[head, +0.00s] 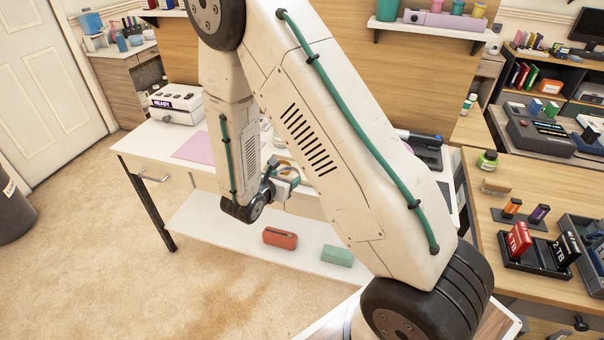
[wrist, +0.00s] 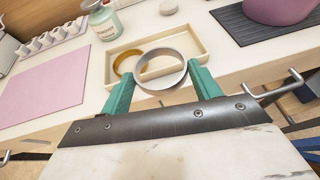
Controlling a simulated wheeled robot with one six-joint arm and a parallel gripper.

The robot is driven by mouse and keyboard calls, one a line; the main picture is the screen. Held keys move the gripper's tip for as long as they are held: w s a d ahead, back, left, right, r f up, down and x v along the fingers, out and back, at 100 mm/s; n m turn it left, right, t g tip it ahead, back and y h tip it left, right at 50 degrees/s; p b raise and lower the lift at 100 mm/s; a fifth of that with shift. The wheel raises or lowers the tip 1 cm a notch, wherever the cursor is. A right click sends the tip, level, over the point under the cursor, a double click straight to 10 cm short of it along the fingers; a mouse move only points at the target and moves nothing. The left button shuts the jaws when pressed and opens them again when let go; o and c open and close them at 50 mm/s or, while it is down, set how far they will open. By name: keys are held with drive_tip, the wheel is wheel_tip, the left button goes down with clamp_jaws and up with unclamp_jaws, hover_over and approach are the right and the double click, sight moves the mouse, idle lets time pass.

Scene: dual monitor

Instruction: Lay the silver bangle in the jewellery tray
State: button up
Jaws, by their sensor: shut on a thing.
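The silver bangle (wrist: 160,52) is between the green fingertips of my gripper (wrist: 161,76) in the wrist view. The fingers press on its left and right sides. Beyond and below it is the cream jewellery tray (wrist: 194,42) on the white table. The held bangle overlaps the tray in the picture; its height above it is hard to tell. A gold bangle (wrist: 121,61) lies in the tray's left part, partly hidden by the silver one. In the head view my gripper (head: 286,178) is at the table's front edge, and my arm hides most of the tray area.
A pink mat (wrist: 45,98) lies left of the tray. A bottle (wrist: 104,22) and a white ring-shaped item (wrist: 168,7) stand behind it. A dark ribbed mat (wrist: 262,20) with a pink object is at right. A drawer handle (wrist: 275,92) sticks out at the front.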

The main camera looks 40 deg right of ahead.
hover_over(304, 174)
drive_tip(key=s+a, duration=0.2)
drive_tip(key=shift+d+f, duration=0.2)
drive_tip(key=shift+f, duration=0.3)
wheel_tip(304, 174, down, 3)
drive_tip(key=shift+f, duration=0.2)
drive_tip(key=shift+f, duration=0.15)
